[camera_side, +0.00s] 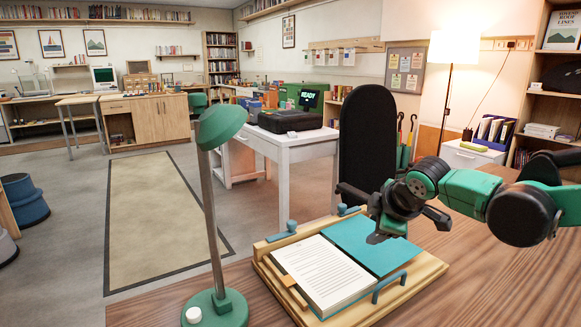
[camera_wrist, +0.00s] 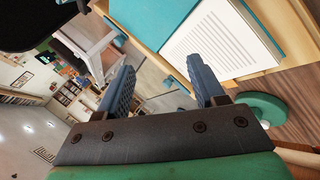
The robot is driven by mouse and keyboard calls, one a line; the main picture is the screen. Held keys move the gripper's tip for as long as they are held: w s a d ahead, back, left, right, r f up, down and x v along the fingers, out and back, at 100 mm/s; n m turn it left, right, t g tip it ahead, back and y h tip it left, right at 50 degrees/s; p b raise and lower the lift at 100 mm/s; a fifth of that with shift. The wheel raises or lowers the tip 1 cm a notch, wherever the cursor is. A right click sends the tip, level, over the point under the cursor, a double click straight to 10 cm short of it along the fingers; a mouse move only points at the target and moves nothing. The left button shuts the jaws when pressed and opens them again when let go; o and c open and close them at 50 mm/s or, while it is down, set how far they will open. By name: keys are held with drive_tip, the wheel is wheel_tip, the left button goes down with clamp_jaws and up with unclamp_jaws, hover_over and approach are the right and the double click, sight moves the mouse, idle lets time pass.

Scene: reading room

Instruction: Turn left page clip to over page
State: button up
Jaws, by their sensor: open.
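An open book lies on a wooden stand (camera_side: 398,291) on the desk. Its left page (camera_side: 325,272) is white with printed lines; the right side (camera_side: 372,244) is plain teal. The left page clip (camera_side: 283,234), blue with a knob, sits at the stand's far left edge, seemingly off the page. A similar blue clip (camera_side: 346,210) sits to its right, near my gripper. My gripper (camera_wrist: 163,84) is open and empty, above the book's far right part in the side view. In the wrist view, a small blue piece shows between the fingers; which clip cannot be told.
A green desk lamp (camera_side: 216,308) stands left of the stand. A blue handle (camera_side: 389,286) is at the stand's near right. A black chair (camera_side: 366,140) stands behind. Bare desk (camera_side: 490,275) lies to the right.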

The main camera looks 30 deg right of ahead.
drive_tip(key=w+d+f+n+t+h, duration=0.1)
drive_tip(key=w+d+n+h, duration=0.2)
drive_tip(key=w+n, duration=0.55)
drive_tip(key=n+t+h, duration=0.1)
drive_tip(key=n+h, duration=0.2)
drive_tip(key=n, duration=0.6)
approach(342, 206)
drive_tip(key=x, duration=0.2)
drive_tip(key=shift+w+d+m, duration=0.15)
drive_tip(key=shift+d+m, duration=0.1)
drive_tip(key=shift+d, duration=0.1)
drive_tip(key=shift+w+f+n, duration=0.2)
drive_tip(key=shift+n, duration=0.2)
drive_tip(key=shift+w+d+f, duration=0.15)
drive_tip(key=shift+w+d, duration=0.05)
drive_tip(key=shift+x, duration=2.65)
clamp_jaws()
